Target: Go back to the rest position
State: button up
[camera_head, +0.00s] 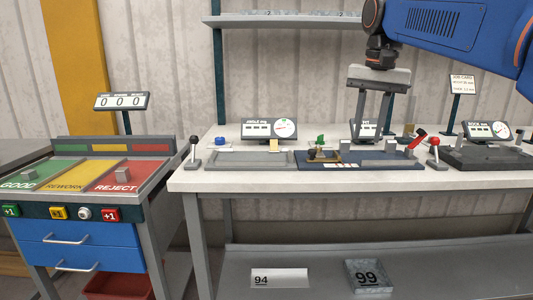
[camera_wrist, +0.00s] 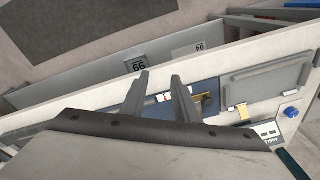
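My gripper (camera_head: 371,137) hangs from my blue arm above the middle of the white workbench (camera_head: 240,184). Its two fingers point down and stand apart with nothing visible between them. They also show apart in the wrist view (camera_wrist: 160,77), over the front part of the bench. In the head view the fingers overlap the small middle gauge (camera_head: 364,128); I cannot tell their exact height above the blue fixture plate (camera_head: 385,162).
A grey tray (camera_head: 235,160), a dial gauge (camera_head: 270,128), a black-knobbed lever (camera_head: 193,151), a red-knobbed lever (camera_head: 434,150) and a dark rock jig (camera_head: 485,158) crowd the bench. A shelf (camera_head: 290,20) hangs behind. A sorting stand (camera_head: 85,214) stands left.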

jog(key=s+d+f+n+t, duration=0.1)
jog(key=s+d+f+n, duration=0.1)
jog(key=s+f, duration=1)
jog(key=s+d+f+n+t, duration=0.2)
jog(key=s+f+n, duration=0.1)
jog(key=s+f, duration=1)
notch_tip(320, 180, down, 6)
jog(key=shift+f, duration=0.1)
